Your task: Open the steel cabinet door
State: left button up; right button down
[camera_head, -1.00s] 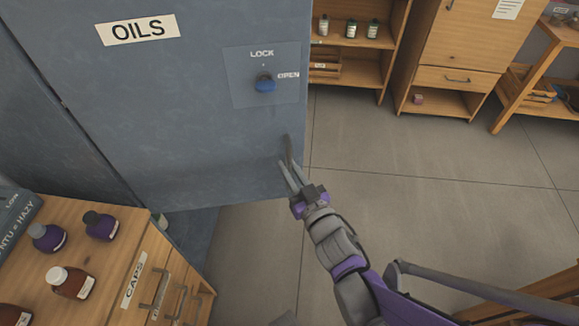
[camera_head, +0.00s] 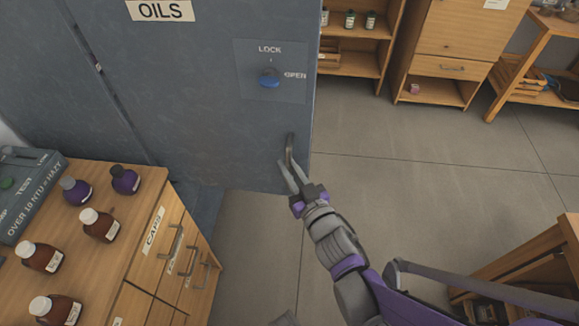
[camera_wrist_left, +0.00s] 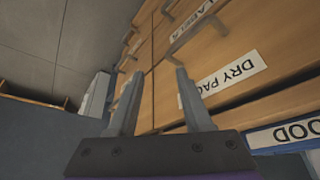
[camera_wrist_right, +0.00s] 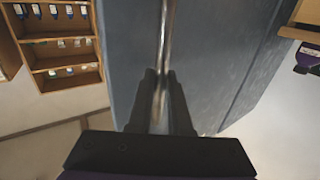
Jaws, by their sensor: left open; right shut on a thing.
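The door stands at an angle to the cabinet body (camera_head: 45,75). My right gripper (camera_head: 287,172) is shut on the bar handle (camera_head: 290,146) near the door's lower right edge. In the right wrist view the handle (camera_wrist_right: 163,60) runs between the two fingers. My left gripper (camera_wrist_left: 153,95) is open and empty in front of wooden drawers, and is not visible in the head view.
A wooden drawer unit (camera_head: 140,255) with several bottles and a dark box (camera_head: 35,185) stands at the lower left, near the door's bottom. Wooden shelves (camera_head: 362,40) stand at the back. The tiled floor (camera_head: 430,180) right of the door is clear.

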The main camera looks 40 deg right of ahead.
pick_arm(q)
jog(key=shift+s+a, duration=0.1)
jog(key=shift+a, duration=0.05)
pick_arm(e)
jog(key=shift+a+r, duration=0.1)
jog(key=shift+a, duration=0.05)
jog(key=c, duration=0.8)
grip_release()
jog(key=shift+c, duration=0.2)
jog(key=shift+s, duration=0.15)
